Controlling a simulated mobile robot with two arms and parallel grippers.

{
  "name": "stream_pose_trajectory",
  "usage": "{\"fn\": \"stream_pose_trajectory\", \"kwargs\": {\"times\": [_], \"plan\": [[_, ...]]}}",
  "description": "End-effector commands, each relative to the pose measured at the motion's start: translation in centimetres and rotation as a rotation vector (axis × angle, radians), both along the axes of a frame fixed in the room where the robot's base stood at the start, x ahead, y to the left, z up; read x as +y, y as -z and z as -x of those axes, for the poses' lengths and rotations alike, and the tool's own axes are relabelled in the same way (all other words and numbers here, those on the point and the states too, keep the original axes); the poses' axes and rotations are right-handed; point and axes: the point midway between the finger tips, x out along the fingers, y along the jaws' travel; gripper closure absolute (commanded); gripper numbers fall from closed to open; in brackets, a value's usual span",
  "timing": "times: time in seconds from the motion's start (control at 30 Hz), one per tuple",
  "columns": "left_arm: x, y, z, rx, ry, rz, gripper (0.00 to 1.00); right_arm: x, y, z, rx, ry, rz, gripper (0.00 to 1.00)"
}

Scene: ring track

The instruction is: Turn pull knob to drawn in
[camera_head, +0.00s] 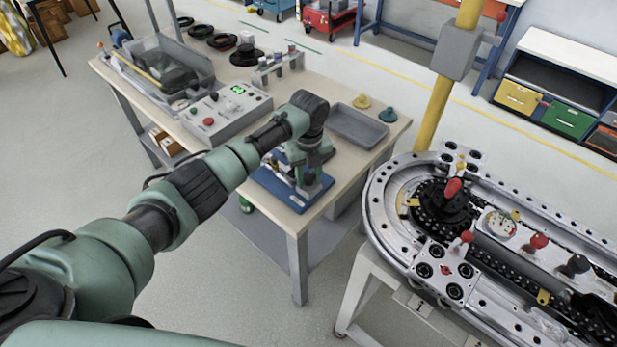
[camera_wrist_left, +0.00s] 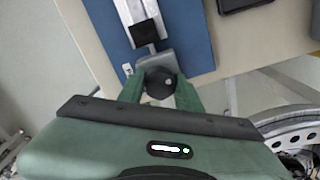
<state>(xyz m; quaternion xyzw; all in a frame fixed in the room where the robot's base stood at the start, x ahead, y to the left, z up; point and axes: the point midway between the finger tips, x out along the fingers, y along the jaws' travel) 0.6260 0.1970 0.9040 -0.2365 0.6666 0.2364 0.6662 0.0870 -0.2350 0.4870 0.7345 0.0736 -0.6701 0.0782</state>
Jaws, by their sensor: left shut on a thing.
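The pull knob (camera_wrist_left: 159,83) is a dark round knob at the end of a grey metal fixture on a blue plate (camera_wrist_left: 195,35), in the left wrist view. My left gripper (camera_wrist_left: 160,90) has its two green fingers closed around the knob, one on each side. In the head view my left gripper (camera_head: 308,158) is over the front edge of the workbench, at the blue plate (camera_head: 290,188). There the gripper and wrist hide the knob and most of the fixture. My right gripper is in neither view.
The wooden workbench (camera_head: 345,170) also carries a grey tray (camera_head: 357,125), a control box (camera_head: 215,112) and a clear-covered case (camera_head: 165,70). A metal ring track (camera_head: 385,205) stands to the right, with a yellow post (camera_head: 437,105) behind it. Open floor lies between.

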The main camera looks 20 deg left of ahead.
Motion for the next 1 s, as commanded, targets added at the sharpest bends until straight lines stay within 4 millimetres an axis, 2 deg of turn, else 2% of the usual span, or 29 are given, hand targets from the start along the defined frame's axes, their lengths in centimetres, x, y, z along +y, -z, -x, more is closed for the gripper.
{"fn": "stream_pose_trajectory", "kwargs": {"times": [0.4,0.93,0.97,1.0], "plan": [[0.00,-0.11,-0.10,-0.003,0.176,0.000,1.00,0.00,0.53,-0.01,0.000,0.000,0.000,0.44],[0.01,-0.14,-0.09,-0.003,0.196,0.000,1.00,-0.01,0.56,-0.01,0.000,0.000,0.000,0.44],[0.01,-0.14,-0.09,-0.003,0.196,0.000,0.60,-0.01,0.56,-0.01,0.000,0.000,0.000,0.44],[0.01,-0.14,-0.09,-0.003,0.196,0.000,0.49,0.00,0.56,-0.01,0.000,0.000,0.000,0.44]]}}
